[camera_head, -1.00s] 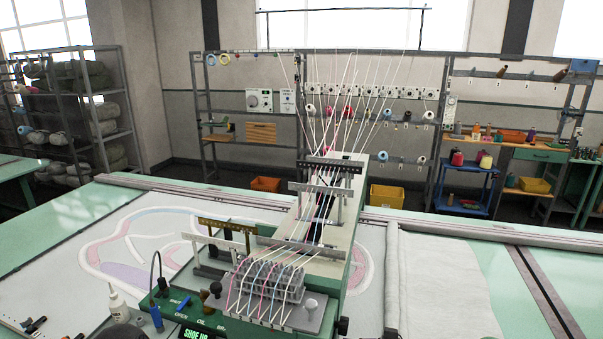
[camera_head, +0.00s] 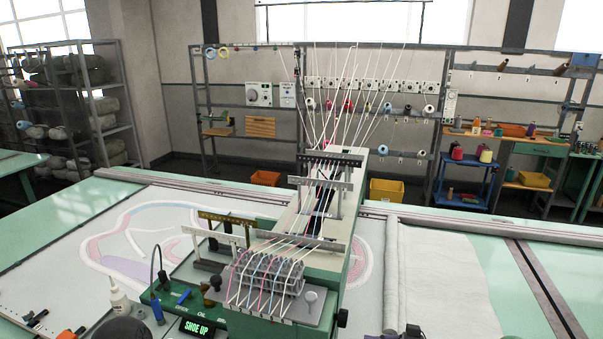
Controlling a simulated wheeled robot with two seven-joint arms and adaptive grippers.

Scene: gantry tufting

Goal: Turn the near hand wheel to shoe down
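The tufting machine's head (camera_head: 263,280) stands in the middle foreground, with several pink, white and blue yarns running over it. Its green control panel (camera_head: 160,293) carries a small lit display (camera_head: 196,328) that reads SHOE UP. A dark round knob (camera_head: 342,317) sticks out at the right side of the head; I cannot tell whether it is the near hand wheel. A dark rounded shape (camera_head: 123,331) is cut off by the bottom edge and cannot be identified. Neither of my grippers can be made out in this view.
A glue bottle (camera_head: 119,300) stands left of the panel. Patterned cloth (camera_head: 130,235) lies on the left, and a pale cloth roll (camera_head: 392,270) on the right. A yarn rack (camera_head: 300,100), yellow bin (camera_head: 387,191) and blue cart (camera_head: 465,178) stand behind.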

